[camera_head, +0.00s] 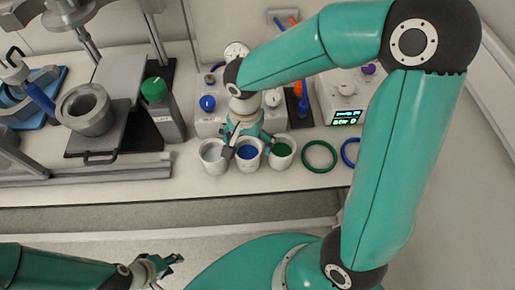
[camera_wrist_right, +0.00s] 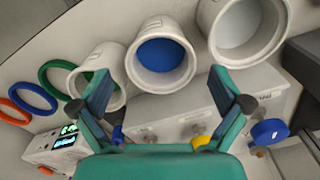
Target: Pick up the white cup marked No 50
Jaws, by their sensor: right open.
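Three white cups stand in a row at the bench's front. The left cup (camera_head: 206,162) has a pale inside, the middle cup (camera_head: 249,164) a blue inside, and the right cup (camera_head: 283,163) a green inside. The wrist view shows the pale cup (camera_wrist_right: 204,22), the blue cup (camera_wrist_right: 133,62) and the green cup (camera_wrist_right: 113,100). I cannot read a No 50 mark on any cup. My right gripper (camera_head: 241,150) is open, its fingers (camera_wrist_right: 160,73) spread on either side of the blue cup. Contact is unclear. My left gripper (camera_head: 166,266) is low, away from the bench; its jaws are too small to judge.
A green ring (camera_head: 304,160) and a blue ring (camera_head: 344,153) lie right of the cups. Behind stand devices, one with a green display (camera_head: 346,117). A green-capped bottle (camera_head: 164,115) and a metal vessel (camera_head: 88,125) are left. The bench front is clear.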

